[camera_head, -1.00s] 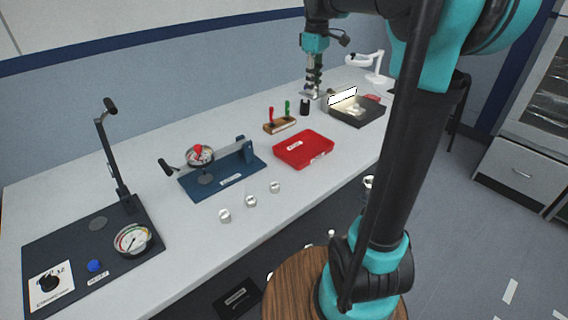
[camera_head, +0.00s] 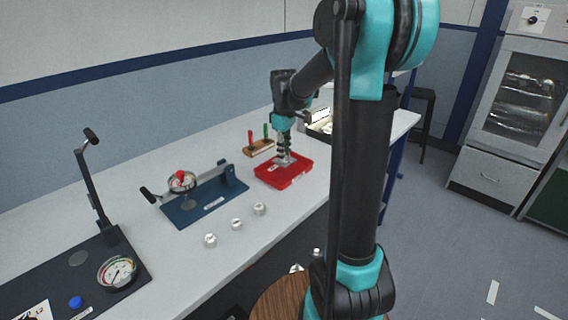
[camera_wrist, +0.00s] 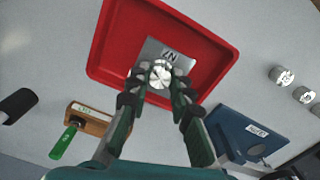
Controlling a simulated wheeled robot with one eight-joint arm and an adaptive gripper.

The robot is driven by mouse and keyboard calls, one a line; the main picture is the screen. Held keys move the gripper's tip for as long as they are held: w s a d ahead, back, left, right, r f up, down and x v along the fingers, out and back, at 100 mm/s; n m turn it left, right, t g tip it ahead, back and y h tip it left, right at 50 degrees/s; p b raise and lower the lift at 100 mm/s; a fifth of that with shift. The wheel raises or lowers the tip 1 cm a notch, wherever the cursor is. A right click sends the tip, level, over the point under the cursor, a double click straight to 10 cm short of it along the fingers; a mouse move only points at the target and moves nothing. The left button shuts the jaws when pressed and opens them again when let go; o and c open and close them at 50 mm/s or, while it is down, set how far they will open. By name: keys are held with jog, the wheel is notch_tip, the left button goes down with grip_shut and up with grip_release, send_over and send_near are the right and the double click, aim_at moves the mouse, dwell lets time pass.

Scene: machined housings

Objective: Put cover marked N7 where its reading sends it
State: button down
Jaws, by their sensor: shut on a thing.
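The cover marked N7 (camera_wrist: 166,56) is a grey metal plate with a round silver knob, seen in the wrist view. My gripper (camera_wrist: 158,84) is shut on the knob, one finger on each side. The cover is over the inside of the red tray (camera_wrist: 221,70), within its walls; I cannot tell whether it touches the floor. In the head view my gripper (camera_head: 286,158) is at the red tray (camera_head: 291,179), with a bit of the grey plate (camera_head: 284,162) showing beneath it.
A wooden holder (camera_head: 262,148) with red and green handles stands behind the tray. A blue fixture (camera_head: 206,204) with a gauge is to the left, with three round metal pieces (camera_head: 236,224) in front. A dark board (camera_head: 75,270) with a dial is far left. A dark tray (camera_head: 318,132) stands behind.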

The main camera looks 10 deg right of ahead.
jog(key=shift+f, duration=2.05)
jog(key=shift+f, duration=0.1)
jog(key=c, duration=1.3)
grip_release()
jog(key=shift+c, duration=0.2)
notch_tip(320, 180, up, 12)
jog(key=shift+r, duration=0.15)
